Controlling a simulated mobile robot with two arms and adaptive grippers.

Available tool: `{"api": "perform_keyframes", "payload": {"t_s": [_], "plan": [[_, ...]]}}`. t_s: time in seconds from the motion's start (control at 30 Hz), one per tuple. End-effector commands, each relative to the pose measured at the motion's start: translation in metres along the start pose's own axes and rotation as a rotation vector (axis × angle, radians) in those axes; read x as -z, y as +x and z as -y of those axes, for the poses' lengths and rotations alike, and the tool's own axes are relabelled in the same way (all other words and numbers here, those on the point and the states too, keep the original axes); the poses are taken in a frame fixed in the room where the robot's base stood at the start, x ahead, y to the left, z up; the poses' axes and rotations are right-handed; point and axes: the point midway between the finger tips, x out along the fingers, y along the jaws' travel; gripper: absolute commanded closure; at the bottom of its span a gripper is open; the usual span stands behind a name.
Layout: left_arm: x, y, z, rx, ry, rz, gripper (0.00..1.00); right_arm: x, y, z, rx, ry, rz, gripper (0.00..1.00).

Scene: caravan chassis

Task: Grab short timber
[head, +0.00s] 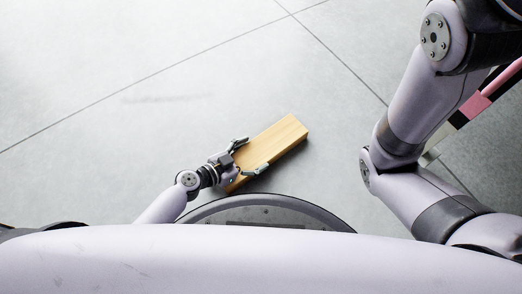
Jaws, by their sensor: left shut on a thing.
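The short timber (280,135) is a light wooden block, seen in the head view just beyond the front of my round base. It lies slantwise, its far end up and to the right. My left gripper (252,155) reaches in from the left and is shut on the timber near its closer end, one finger on each side. The gripper hides part of the timber's near end. I cannot tell whether the timber touches the floor or is held a little above it. My right arm fills the right side, but its gripper is out of view.
The grey tiled floor (150,90) is clear to the left and beyond the timber. A pink, black and white striped bar (476,105) stands at the right, partly behind my right arm. Darker floor (490,160) lies at the far right.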

Motion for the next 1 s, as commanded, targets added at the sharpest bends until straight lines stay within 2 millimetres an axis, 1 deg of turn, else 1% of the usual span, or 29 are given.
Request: {"api": "perform_keyframes", "payload": {"t_s": [0.03,0.2,0.3,0.53,0.67,0.77,0.87,0.97,1.0], "plan": [[-0.003,0.000,-0.002,-0.001,-0.008,0.004,0.61,0.000,-0.001,0.000,0.000,0.000,0.000,0.38],[-0.004,0.000,-0.002,-0.002,-0.009,0.005,0.72,0.000,-0.001,0.000,0.000,0.000,0.000,0.38],[-0.002,0.000,-0.002,-0.001,-0.010,0.001,0.78,0.000,0.000,0.000,0.000,0.000,0.000,0.38],[-0.002,0.000,-0.003,-0.003,-0.011,0.003,0.79,0.000,0.000,0.000,0.000,0.000,0.001,0.38],[0.003,-0.003,-0.003,-0.004,-0.009,0.004,0.79,-0.002,0.005,-0.001,0.000,0.000,0.001,0.38],[0.013,-0.006,-0.002,-0.004,-0.009,0.003,0.79,-0.004,0.012,-0.002,0.000,0.000,0.001,0.38],[0.029,-0.012,-0.001,-0.002,-0.005,0.001,0.79,-0.008,0.022,-0.005,0.000,0.000,0.001,0.38],[0.048,-0.020,-0.001,-0.001,-0.002,0.000,0.79,-0.013,0.036,-0.007,0.000,0.000,0.001,0.38],[0.057,-0.024,-0.001,-0.001,-0.003,-0.001,0.79,-0.015,0.043,-0.009,0.000,0.000,0.001,0.38]]}}
